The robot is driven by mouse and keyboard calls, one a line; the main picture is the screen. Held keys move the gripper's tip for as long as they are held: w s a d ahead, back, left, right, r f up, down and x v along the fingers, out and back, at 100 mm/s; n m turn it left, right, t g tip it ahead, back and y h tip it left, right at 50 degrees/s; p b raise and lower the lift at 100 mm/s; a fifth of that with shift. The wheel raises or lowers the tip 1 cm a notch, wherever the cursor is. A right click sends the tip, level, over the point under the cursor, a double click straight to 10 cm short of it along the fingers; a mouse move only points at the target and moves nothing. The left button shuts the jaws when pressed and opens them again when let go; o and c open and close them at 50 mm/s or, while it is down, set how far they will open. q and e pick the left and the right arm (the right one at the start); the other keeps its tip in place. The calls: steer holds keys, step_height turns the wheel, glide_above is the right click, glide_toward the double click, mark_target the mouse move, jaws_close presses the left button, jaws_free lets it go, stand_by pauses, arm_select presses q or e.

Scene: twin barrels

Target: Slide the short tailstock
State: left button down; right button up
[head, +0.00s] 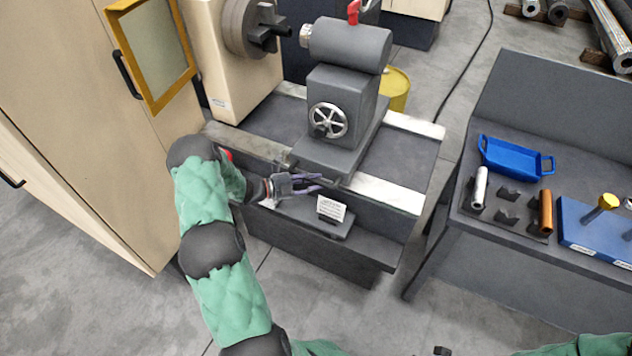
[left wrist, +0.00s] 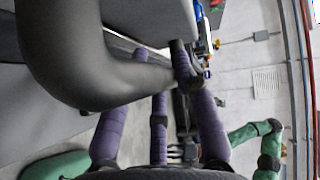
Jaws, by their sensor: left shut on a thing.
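The short tailstock (head: 341,112) is a dark grey block with a spoked handwheel, a thick barrel on top and a red lever. It stands upright on the lathe bed (head: 392,194), right of the chuck. My left gripper (head: 317,182) is at the front of the tailstock's base, low beside the bed's front rail. In the left wrist view, its purple fingers close around a thick grey curved bar (left wrist: 70,50), the tailstock's handle. The handle is largely hidden in the head view.
The headstock with its chuck (head: 250,27) stands left of the tailstock. A beige cabinet (head: 75,90) is at the left. A yellow bucket (head: 396,88) is behind the bed. A grey bench (head: 545,95) with a blue tray (head: 515,158) stands right, across a floor gap.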

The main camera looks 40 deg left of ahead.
arm_select(q)
steer(key=c, duration=0.9)
jaws_free()
steer(key=shift+a, duration=0.4)
steer(key=shift+c, duration=0.2)
steer(key=shift+d, duration=0.15)
steer(key=shift+s, duration=0.1)
steer(key=v, duration=1.2)
